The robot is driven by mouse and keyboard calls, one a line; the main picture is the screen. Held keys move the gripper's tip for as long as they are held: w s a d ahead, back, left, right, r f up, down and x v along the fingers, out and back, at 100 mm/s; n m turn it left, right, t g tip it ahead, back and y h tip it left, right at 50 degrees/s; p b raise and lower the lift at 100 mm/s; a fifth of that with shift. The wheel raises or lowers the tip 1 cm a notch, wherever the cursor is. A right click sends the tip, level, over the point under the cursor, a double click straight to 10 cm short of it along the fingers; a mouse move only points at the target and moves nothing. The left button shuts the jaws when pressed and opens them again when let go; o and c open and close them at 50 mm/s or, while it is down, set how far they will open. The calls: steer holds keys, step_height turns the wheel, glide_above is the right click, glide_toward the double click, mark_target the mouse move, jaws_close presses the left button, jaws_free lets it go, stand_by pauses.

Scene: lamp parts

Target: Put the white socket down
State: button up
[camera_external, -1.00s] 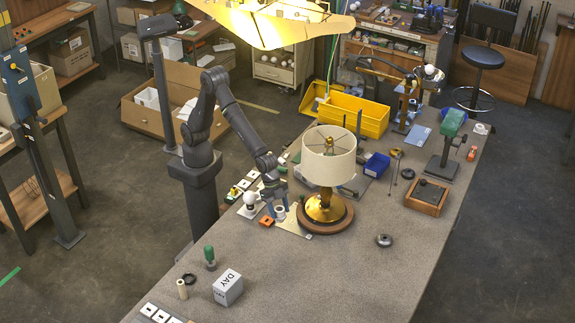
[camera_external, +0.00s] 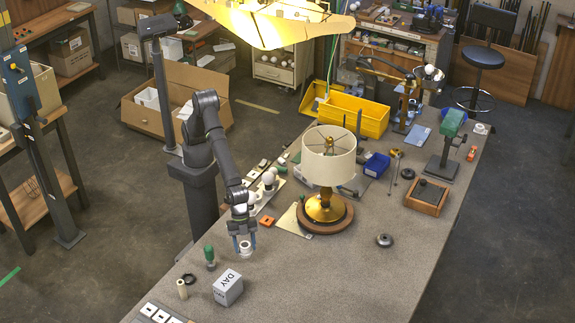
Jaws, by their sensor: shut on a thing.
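The white socket (camera_external: 246,248) is a small round white piece held between the fingers of my gripper (camera_external: 244,246). My gripper points down and is shut on the socket near the left edge of the workbench (camera_external: 330,275). Whether the socket touches the bench top or hangs just above it I cannot tell. The brass lamp with the cream shade (camera_external: 328,158) stands on its round wooden base to the right of my gripper.
A green-topped piece (camera_external: 209,256), a black ring (camera_external: 189,280), a cream cylinder (camera_external: 182,289) and a grey lettered block (camera_external: 228,287) stand nearby. An orange square (camera_external: 267,221) lies behind the gripper.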

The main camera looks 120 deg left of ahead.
mark_target(246, 252)
steer(key=shift+f, duration=1.95)
steer(key=shift+f, duration=0.1)
steer(key=o, duration=1)
steer(key=shift+c, duration=0.2)
steer(key=v, duration=1.2)
